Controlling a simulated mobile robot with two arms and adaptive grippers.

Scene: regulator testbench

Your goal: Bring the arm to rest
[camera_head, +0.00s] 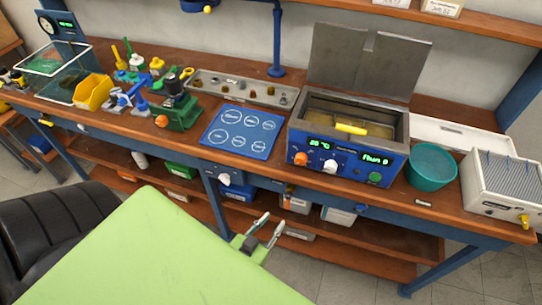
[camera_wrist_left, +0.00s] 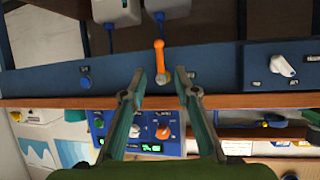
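My left gripper (camera_head: 272,222) hangs in front of the bench, below its front edge, with its two fingers spread and nothing between them. In the left wrist view, the open fingers (camera_wrist_left: 160,74) frame the bench's blue front rail, with an orange handle (camera_wrist_left: 159,55) seen between and beyond the tips. I cannot tell how far it is from them. A large green link of my own arm fills the lower middle of the head view. My right gripper is not in view.
The wooden bench (camera_head: 395,196) carries a blue water bath (camera_head: 340,170) with raised lids, a teal bowl (camera_head: 432,166), a blue mat (camera_head: 242,131), a green fixture (camera_head: 180,112) and a yellow bin (camera_head: 93,92). A black chair (camera_head: 60,235) stands at the left. Floor shows at lower right.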

